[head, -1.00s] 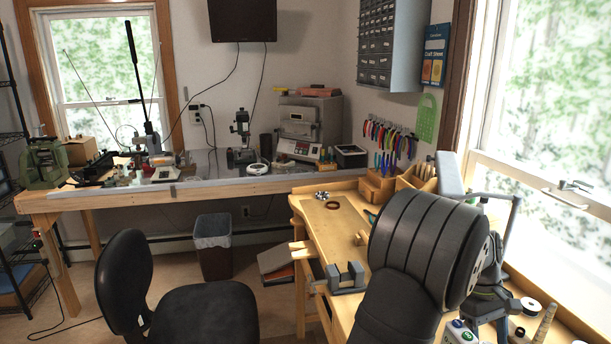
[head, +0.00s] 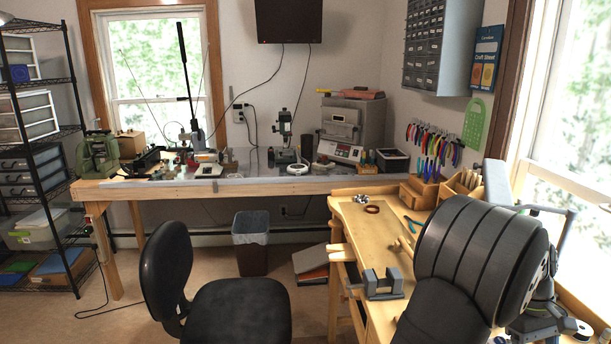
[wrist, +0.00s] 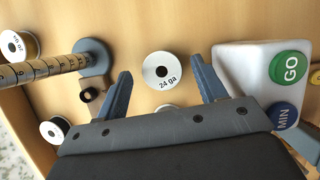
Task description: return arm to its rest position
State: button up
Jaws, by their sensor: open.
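My gripper (wrist: 161,68) shows in the wrist view with its two blue-grey fingers wide apart and nothing between them gripped. A white spool marked "24 ga" (wrist: 162,72) lies on the wooden bench top beyond the gap between the fingers. In the head view, my dark grey arm (head: 478,262) is raised over the right-hand workbench. The gripper cannot be made out there.
In the wrist view, a white box (wrist: 240,62) with GO and MIN buttons is close to the right finger. A marked ring mandrel (wrist: 45,68) and more spools lie left. A vise (head: 383,283) is on the workbench (head: 372,240); a black chair (head: 235,312) stands left.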

jog(key=shift+f, duration=0.95)
jog(key=v, duration=1.1)
jog(key=x, duration=1.1)
jog(key=shift+f, duration=0.1)
notch_tip(320, 180, up, 4)
jog(key=shift+f, duration=0.1)
jog(key=s+r, duration=0.7)
jog(key=s, duration=0.4)
jog(key=w+a, duration=0.2)
jog(key=w, duration=0.2)
jog(key=w+a+n, duration=0.1)
jog(key=w+a, duration=0.2)
jog(key=w, duration=0.2)
jog(key=w+a+r+n, duration=0.1)
jog(key=w+a, duration=0.1)
jog(key=w, duration=0.3)
jog(key=shift+a+h, duration=0.15)
jog(key=shift+h, duration=0.25)
jog(key=w+a+n+t+h, duration=0.1)
jog(key=w+a+n, duration=0.5)
jog(key=w+a, duration=0.4)
jog(key=shift+w+a+h, duration=0.4)
jog(key=shift+w, duration=0.8)
